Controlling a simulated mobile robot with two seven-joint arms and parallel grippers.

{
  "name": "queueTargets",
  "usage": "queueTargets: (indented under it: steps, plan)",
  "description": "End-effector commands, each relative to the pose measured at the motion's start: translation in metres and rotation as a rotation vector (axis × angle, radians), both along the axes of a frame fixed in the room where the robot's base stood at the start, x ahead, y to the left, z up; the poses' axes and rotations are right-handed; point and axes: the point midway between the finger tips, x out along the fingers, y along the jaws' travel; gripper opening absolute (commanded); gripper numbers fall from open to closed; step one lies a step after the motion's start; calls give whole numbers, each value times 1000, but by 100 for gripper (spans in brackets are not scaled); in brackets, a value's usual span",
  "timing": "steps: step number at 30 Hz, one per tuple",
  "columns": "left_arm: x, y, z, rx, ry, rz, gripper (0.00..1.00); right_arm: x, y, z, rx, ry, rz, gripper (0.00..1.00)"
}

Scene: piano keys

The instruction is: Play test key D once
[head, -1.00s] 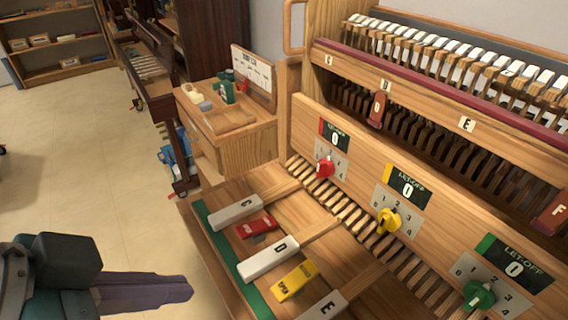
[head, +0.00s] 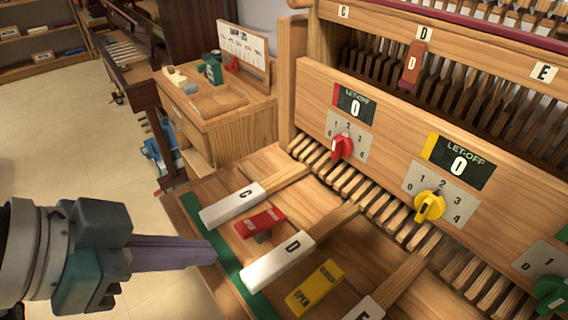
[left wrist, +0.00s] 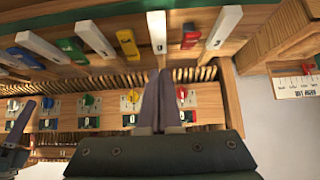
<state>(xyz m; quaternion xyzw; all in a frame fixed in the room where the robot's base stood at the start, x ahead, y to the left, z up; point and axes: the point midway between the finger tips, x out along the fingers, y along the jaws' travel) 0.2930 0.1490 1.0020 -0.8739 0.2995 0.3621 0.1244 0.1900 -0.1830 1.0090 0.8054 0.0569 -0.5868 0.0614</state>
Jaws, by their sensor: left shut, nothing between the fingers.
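The white test key D (head: 278,262) lies in the middle of the key bed, between a red block (head: 260,222) and a yellow block (head: 314,287). It also shows in the left wrist view (left wrist: 157,28). My left gripper (head: 213,252) is shut and empty. In the head view its tip is just left of key D, over the green front strip. In the left wrist view its fingertips (left wrist: 160,73) point toward the far end of key D; contact cannot be told. A dark gripper, likely my right one (left wrist: 22,122), shows at the left wrist view's edge.
White key C (head: 233,205) is behind key D, and key E (head: 366,309) is cut off at the bottom. A wooden panel (head: 393,126) with let-off dials, red (head: 342,147) and yellow (head: 430,206), stands behind the keys. A side cabinet (head: 240,126) is further back.

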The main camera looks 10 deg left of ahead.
Motion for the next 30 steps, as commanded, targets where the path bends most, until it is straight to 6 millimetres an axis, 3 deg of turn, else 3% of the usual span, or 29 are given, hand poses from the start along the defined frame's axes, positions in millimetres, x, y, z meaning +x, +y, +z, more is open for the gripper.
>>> queueTargets:
  steps: [12, 18, 30]
  plan:
    - [49, -39, -63, -3, 0, 0, 0, 0, -1, -19, -5, 0, 4, 0]
    - [47, -38, -92, 1, 2, -1, 0, 0, -1, -27, -5, -1, 4, 0]
    - [47, -37, -100, 1, 0, -1, 0, 0, -1, -29, -3, 0, 2, 0]
